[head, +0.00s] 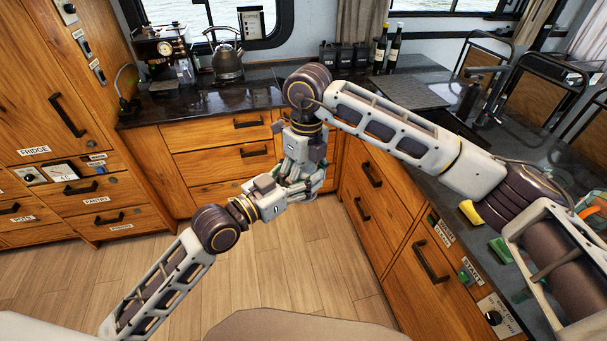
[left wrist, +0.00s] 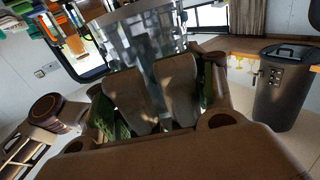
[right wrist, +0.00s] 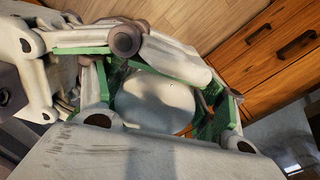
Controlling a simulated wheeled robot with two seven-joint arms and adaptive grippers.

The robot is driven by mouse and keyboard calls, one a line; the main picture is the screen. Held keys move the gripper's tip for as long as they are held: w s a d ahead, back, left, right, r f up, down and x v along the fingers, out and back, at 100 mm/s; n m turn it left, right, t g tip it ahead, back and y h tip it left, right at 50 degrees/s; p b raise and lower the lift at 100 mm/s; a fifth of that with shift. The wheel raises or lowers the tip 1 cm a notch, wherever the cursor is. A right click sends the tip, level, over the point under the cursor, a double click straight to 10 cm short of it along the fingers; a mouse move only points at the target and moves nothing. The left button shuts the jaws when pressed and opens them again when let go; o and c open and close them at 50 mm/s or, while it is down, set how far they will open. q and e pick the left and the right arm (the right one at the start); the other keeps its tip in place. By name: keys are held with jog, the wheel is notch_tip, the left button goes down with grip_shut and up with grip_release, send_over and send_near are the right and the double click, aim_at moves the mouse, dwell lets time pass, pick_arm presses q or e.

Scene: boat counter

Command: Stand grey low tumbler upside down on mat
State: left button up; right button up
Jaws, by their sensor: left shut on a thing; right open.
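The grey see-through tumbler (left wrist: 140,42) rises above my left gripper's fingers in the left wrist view. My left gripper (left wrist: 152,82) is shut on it. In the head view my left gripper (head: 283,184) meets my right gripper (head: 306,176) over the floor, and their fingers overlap. I cannot make out the tumbler there. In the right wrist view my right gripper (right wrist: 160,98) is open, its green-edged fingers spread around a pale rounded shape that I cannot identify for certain. A dark flat rectangle, apparently the mat (head: 408,93), lies on the right-hand counter.
The black counter (head: 235,98) runs along the back and right side. A kettle (head: 227,62) and coffee machine (head: 160,60) stand at the back left. Wine bottles (head: 394,50) and dark canisters (head: 345,56) stand behind the mat. A yellow item (head: 470,212) lies near the right counter edge.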

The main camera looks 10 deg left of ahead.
jog(key=c, duration=0.9)
pick_arm(q)
jog(key=o, duration=1.3)
jog(key=shift+c, duration=0.2)
pick_arm(e)
jog(key=shift+c, duration=0.3)
